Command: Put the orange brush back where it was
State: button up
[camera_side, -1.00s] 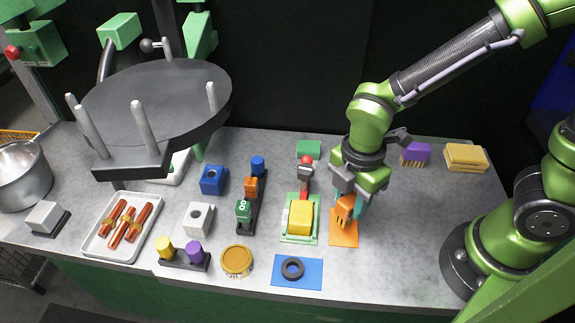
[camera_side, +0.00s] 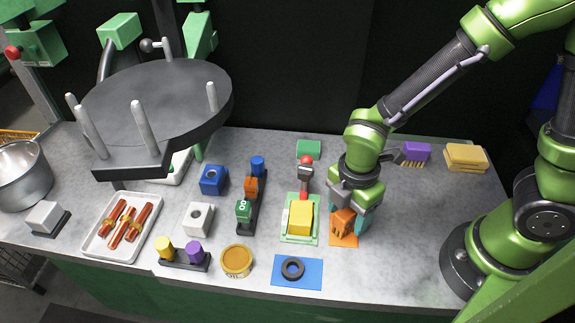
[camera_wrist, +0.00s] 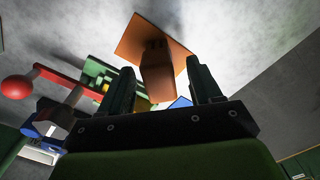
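The orange brush (camera_side: 342,224) is at the orange mat (camera_side: 344,241), right of the yellow block. It looks tilted in the side view; whether it rests fully on the mat is hard to tell. In the wrist view the brush (camera_wrist: 157,72) shows between the two dark fingers, in front of the orange mat (camera_wrist: 130,42). My gripper (camera_side: 352,212) is low over the mat, partly hiding the brush. In the wrist view my gripper (camera_wrist: 162,88) is open, with a narrow gap on each side of the brush.
A yellow block (camera_side: 300,216) on a green base with a red-knobbed lever (camera_side: 306,162) stands just left. A blue mat (camera_side: 310,278) with a black ring lies in front. A purple brush (camera_side: 416,152) and yellow sponge (camera_side: 466,157) sit behind right. The counter right of my gripper is clear.

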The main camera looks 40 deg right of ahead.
aim_at(348, 211)
notch_tip(348, 211, up, 12)
jog(key=d+r+m+t+y, duration=0.1)
jog(key=d+r+m+t, duration=0.2)
jog(key=m, duration=0.8)
jog(key=d+r+m+t+y, duration=0.1)
jog(key=d+r+m+t, duration=0.3)
jog(key=m, duration=0.7)
jog(key=d+r, duration=0.2)
jog(key=d, duration=0.2)
jog(key=shift+s+d, duration=0.2)
jog(key=shift+d, duration=0.05)
